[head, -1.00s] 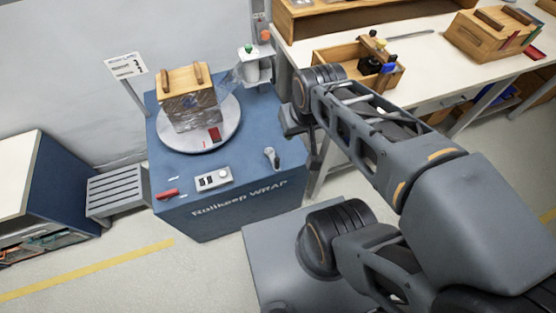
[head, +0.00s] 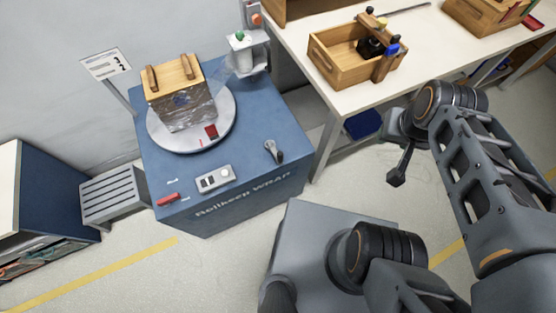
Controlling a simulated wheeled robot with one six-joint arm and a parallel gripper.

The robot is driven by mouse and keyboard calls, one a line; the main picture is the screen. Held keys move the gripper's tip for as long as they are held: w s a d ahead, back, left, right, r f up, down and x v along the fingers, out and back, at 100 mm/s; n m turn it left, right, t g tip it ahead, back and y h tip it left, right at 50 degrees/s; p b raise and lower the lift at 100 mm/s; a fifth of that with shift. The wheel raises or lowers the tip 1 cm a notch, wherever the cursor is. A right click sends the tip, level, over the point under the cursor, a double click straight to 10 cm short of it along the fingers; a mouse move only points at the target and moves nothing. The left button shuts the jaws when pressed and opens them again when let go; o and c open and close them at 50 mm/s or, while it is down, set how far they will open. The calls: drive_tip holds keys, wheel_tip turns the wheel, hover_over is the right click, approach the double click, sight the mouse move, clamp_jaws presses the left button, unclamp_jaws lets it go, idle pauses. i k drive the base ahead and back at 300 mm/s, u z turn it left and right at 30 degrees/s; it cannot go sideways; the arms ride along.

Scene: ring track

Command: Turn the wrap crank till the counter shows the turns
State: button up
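The blue wrapping machine (head: 165,140) stands left of centre, with "Rollkeep WRAP" on its front. A small crank (head: 273,150) with a grey grip sits on its top at the right front. A white panel (head: 215,179) sits near the front edge; any counter reading on it is too small to read. A wooden crate (head: 182,98), its lower part wrapped in clear film, stands on the round grey turntable (head: 160,140). My gripper (head: 397,178) is right of the machine, apart from the crank. Its fingers are too small and dark to tell open from shut.
A red lever or handle (head: 168,199) lies at the machine's front left. The film post (head: 247,45) stands behind the turntable. A sign (head: 106,64) stands at the back left. A white workbench (head: 440,50) with wooden boxes fills the back right. A grey slatted stand (head: 113,195) is left.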

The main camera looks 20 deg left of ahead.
sight(278, 155)
drive_tip(key=k, duration=0.7)
drive_tip(key=u, duration=1.1)
drive_tip(key=i, duration=0.55)
drive_tip(key=u, duration=0.05)
